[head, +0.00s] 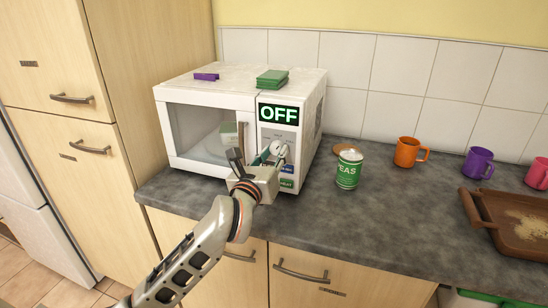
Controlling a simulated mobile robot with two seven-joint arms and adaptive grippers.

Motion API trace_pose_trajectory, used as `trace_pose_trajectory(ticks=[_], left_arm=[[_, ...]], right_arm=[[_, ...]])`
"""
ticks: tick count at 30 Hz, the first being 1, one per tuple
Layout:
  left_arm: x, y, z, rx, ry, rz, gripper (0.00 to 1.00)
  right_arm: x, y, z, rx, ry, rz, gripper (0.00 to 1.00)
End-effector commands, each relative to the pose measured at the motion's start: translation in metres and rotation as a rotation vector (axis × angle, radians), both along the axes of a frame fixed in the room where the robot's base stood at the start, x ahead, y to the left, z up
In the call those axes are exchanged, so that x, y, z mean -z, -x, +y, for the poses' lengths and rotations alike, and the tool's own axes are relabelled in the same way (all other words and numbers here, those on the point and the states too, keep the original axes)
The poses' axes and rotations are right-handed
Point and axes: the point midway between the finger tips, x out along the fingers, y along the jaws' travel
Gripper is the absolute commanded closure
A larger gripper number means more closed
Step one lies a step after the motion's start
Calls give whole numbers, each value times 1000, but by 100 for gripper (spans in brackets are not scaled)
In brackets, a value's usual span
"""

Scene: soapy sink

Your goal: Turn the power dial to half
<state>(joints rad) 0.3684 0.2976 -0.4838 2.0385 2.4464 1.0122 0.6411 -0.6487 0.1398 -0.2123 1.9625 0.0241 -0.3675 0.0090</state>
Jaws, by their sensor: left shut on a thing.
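A white microwave (208,84) stands on the counter with its door closed. The display (279,112) at the top of its control panel reads OFF in pale letters. My left gripper (272,153) is at the control panel, below the display, shut on the power dial. The gripper hides most of the dial, so I cannot see where its pointer stands. Blue and green buttons (287,183) show partly below the gripper. My right gripper is not in view.
A green PEAS can (347,171) stands right of the microwave. Orange (407,152), purple (477,162) and pink mugs and a brown tray (506,236) are farther right. A purple item (206,76) and green sponges (272,79) lie on the microwave.

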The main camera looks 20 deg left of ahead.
Motion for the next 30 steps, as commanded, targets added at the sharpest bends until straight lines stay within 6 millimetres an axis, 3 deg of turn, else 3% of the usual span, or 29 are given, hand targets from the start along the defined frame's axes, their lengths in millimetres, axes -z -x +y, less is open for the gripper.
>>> trace_pose_trajectory(ticks=[18, 30], left_arm=[[1, 0, -2, 1, 494, 17, 96], [-1, 0, -2, -1, 599, 20, 96]], right_arm=[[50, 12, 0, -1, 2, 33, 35], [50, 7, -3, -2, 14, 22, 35]])
